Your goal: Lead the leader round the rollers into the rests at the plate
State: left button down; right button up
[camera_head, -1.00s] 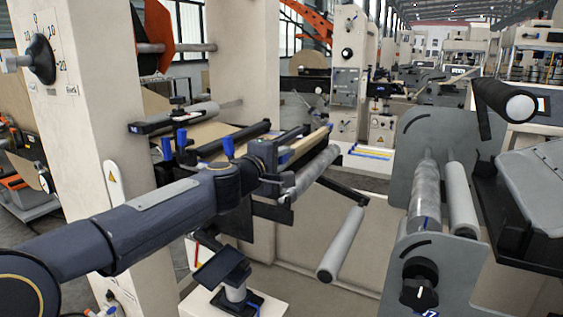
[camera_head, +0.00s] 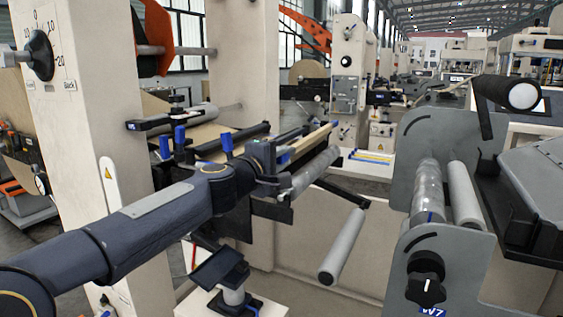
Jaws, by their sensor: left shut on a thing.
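My left gripper (camera_head: 284,160) reaches in from the left at the splice table, beside the near end of a grey roller. It is shut on a thin edge that I take for the leader's bar (camera_head: 310,140), a tan strip with a blue end; the fingers are largely hidden by the wrist. Brown web (camera_head: 205,135) lies behind it on the table. A grey roller (camera_head: 315,170) is just right of the gripper. A lower grey dancer roller (camera_head: 342,246) hangs on a dark arm. Two more rollers (camera_head: 428,190) stand between grey side plates (camera_head: 440,135) at the right. My right gripper is not in view.
Blue-topped posts (camera_head: 180,138) stand on the table's near side. A cream upright (camera_head: 85,130) with a dial is at the left. A dark tablet on a stand (camera_head: 220,268) is below my arm. Open space lies between dancer and side plates.

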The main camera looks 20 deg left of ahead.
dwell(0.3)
pick_arm(q)
jog(key=shift+d+f, duration=0.1)
jog(key=shift+d, duration=0.1)
jog(key=d, duration=0.2)
jog(key=d+f+b, duration=0.1)
jog(key=d, duration=0.2)
jog(key=shift+s+d+f+b, duration=0.2)
jog(key=shift+s+d+b, duration=0.1)
jog(key=shift+b, duration=0.1)
jog(key=shift+a, duration=0.1)
jog(key=shift+a+h+b, duration=0.3)
jog(key=shift+f, duration=0.1)
